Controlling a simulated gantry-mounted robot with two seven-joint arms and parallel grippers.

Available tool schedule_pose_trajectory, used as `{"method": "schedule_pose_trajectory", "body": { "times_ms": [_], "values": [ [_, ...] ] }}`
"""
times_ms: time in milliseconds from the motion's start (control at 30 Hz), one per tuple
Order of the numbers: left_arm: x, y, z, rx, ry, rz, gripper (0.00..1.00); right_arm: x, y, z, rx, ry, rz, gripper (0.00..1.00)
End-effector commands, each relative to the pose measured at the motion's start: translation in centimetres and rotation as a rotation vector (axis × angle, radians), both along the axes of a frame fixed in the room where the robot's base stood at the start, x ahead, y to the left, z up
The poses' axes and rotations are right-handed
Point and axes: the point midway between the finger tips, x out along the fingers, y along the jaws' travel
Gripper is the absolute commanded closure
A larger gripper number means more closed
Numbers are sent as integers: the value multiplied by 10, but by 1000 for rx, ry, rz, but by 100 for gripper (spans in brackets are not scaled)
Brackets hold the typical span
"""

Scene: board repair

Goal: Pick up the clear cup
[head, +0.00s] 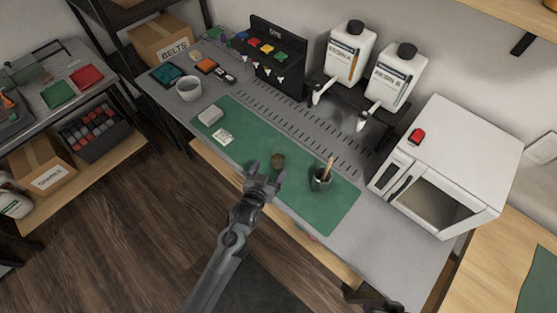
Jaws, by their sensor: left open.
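A small see-through cup (278,160) with a brownish tint stands on the green mat (334,213), near its middle. My left gripper (266,174) is open and empty at the front edge of the mat. Its fingers are just in front of and to the left of the small cup. I cannot tell how high they are above the mat. My right gripper does not show clearly anywhere in the head view.
A dark cup holding a brush (320,178) stands right of the small cup. A pale block (210,114) and a small card (223,136) lie on the mat's left. A white microwave-like oven (452,145) stands right. Two white bottles (349,53) stand behind.

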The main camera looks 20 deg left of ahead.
Motion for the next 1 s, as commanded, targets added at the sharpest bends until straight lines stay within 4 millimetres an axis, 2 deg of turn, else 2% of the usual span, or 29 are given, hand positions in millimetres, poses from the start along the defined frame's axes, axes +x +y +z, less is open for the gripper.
{"method": "schedule_pose_trajectory", "body": {
  "times_ms": [100,467,800,1000],
  "values": [
    [17,1,-5,0,-1,1,12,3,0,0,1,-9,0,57],
    [40,0,-12,0,0,0,12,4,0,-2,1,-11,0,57],
    [79,0,-22,0,0,-1,12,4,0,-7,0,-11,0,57],
    [84,0,-23,0,1,-1,12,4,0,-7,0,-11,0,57]
  ]
}}
